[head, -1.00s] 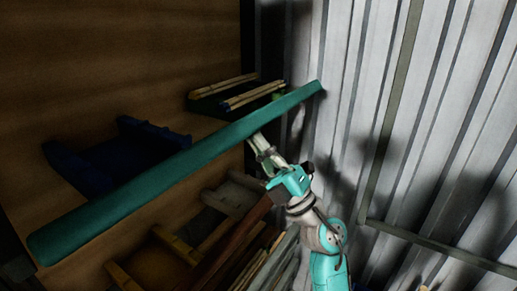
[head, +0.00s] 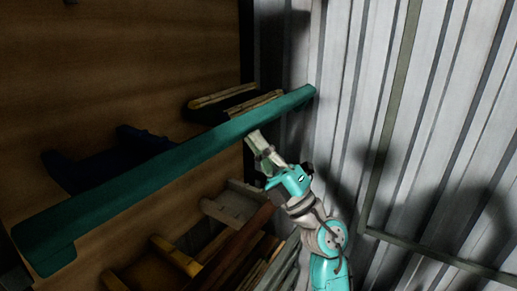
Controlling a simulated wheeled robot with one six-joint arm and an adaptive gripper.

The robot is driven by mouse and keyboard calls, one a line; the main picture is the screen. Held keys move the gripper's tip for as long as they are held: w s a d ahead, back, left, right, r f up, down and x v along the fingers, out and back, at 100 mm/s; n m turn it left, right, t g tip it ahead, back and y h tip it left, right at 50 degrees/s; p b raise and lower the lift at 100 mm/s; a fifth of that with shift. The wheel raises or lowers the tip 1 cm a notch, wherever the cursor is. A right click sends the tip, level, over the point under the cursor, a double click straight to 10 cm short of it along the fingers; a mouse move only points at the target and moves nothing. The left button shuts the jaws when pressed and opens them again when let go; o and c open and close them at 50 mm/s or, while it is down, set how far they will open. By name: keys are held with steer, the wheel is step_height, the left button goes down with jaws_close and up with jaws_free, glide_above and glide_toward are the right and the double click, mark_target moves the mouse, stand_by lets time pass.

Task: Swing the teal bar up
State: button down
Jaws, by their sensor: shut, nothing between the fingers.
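The teal bar (head: 160,174) is a long bar that runs slantwise across the head view, from the lower left up to the corrugated wall at the upper right. Its near end at the lower left looks thick, with a short lip below. My gripper (head: 254,138) is shut and empty. Its fingertips are right at the lower edge of the bar, towards the bar's far end; I cannot tell whether they touch it.
A dark blue holder (head: 100,160) and a rack with rattan poles (head: 225,96) stand behind the bar. Below it are wooden frames (head: 232,203) and stacked poles (head: 275,268). A corrugated metal wall (head: 430,150) fills the right. Open space lies between the wall and my arm.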

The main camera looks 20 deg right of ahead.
mark_target(251, 130)
steer(key=shift+w+r, duration=0.1)
steer(key=shift+r, duration=0.1)
stand_by(0.3)
steer(key=shift+w+a+r, duration=0.25)
steer(key=shift+w+r, duration=0.05)
steer(key=shift+r, duration=0.4)
steer(key=shift+w+a+r, duration=0.3)
steer(key=shift+w+r, duration=0.05)
steer(key=shift+r, duration=0.1)
steer(key=s+d+f, duration=0.2)
steer(key=s+d, duration=0.4)
steer(key=s, duration=0.2)
stand_by(0.7)
stand_by(0.3)
